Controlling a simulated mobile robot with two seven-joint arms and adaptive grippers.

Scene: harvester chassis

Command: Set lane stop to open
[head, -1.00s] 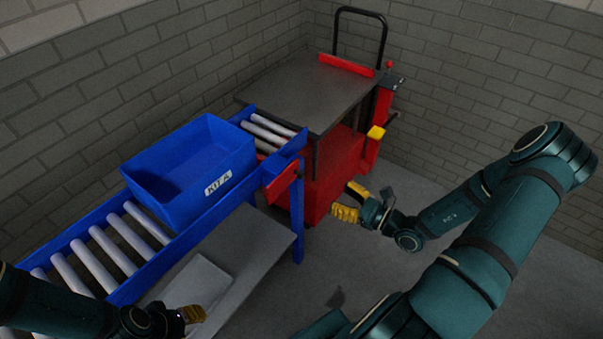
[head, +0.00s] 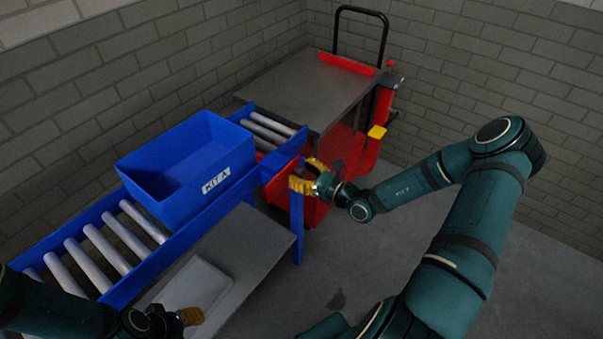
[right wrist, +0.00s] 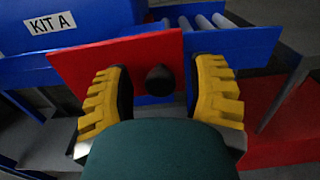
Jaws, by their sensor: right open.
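The lane stop, a red plate (head: 278,186) with a black knob (right wrist: 160,80), crosses the blue roller lane at its far right end. The red plate also fills the upper middle of the right wrist view (right wrist: 80,62). My right gripper (head: 307,175) is at the lane's end, in front of the plate. In the right wrist view its yellow fingers are open, one on each side of the knob; I cannot tell whether they touch it. My left gripper (head: 191,317) is low at the left, over the grey shelf, and its jaw state is unclear.
A blue bin (head: 185,172) labelled KIT A sits on the roller lane (head: 118,240), upstream of the stop. A red cart (head: 340,150) with a grey top stands beyond the lane's end. A grey shelf (head: 255,240) lies below. The floor at right is clear.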

